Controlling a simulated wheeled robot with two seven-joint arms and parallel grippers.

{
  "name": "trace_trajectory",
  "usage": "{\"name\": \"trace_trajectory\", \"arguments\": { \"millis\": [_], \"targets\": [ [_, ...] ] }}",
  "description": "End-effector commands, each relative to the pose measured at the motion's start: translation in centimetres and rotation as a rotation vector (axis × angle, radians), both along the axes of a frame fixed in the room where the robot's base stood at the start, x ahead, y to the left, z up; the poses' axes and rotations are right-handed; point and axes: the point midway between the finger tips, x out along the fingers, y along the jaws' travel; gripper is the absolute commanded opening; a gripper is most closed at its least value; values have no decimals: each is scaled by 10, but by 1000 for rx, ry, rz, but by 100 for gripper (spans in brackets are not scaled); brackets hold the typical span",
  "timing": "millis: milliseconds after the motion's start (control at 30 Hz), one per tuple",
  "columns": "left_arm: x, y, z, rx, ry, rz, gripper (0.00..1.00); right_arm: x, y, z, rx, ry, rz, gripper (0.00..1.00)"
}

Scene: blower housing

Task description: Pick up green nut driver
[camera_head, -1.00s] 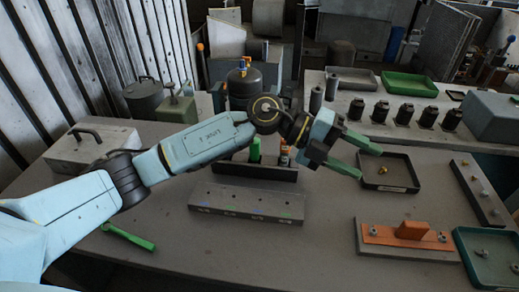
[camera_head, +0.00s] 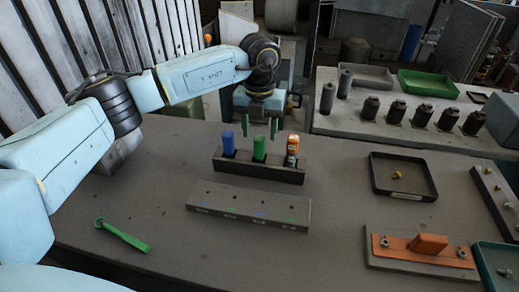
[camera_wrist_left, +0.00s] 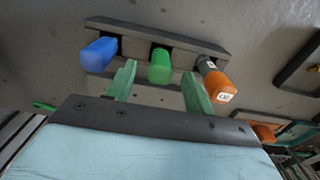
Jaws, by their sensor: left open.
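The green nut driver (camera_head: 259,148) stands upright in a dark holder (camera_head: 270,174), between a blue-handled driver (camera_head: 228,143) and an orange-handled one (camera_head: 293,145). In the left wrist view the green handle (camera_wrist_left: 160,66) shows between the finger directions. My left gripper (camera_head: 260,128) is open and empty, behind and above the green handle in the head view. Its two green fingers (camera_wrist_left: 157,85) point toward the holder, one on each side of the green handle; whether they touch it cannot be told. My right gripper is not in view.
A grey block with small holes (camera_head: 248,208) lies in front of the holder. A green wrench-like tool (camera_head: 123,235) lies at front left. A black tray (camera_head: 402,178) and an orange part on a plate (camera_head: 424,246) are to the right. The table between is clear.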

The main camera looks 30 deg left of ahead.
Motion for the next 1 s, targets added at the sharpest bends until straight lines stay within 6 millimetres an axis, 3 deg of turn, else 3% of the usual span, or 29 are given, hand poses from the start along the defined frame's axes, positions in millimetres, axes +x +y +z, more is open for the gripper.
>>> {"name": "trace_trajectory", "arguments": {
  "millis": [267,500,800,1000],
  "targets": [
    [-2,-1,-23,-1,1,-2,53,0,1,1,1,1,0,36],
    [-6,-2,-57,-1,1,0,53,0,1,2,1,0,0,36],
    [-5,-3,-63,-3,-2,-2,53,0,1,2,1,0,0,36],
    [-5,-2,-63,-3,-2,-2,29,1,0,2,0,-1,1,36]
  ]
}}
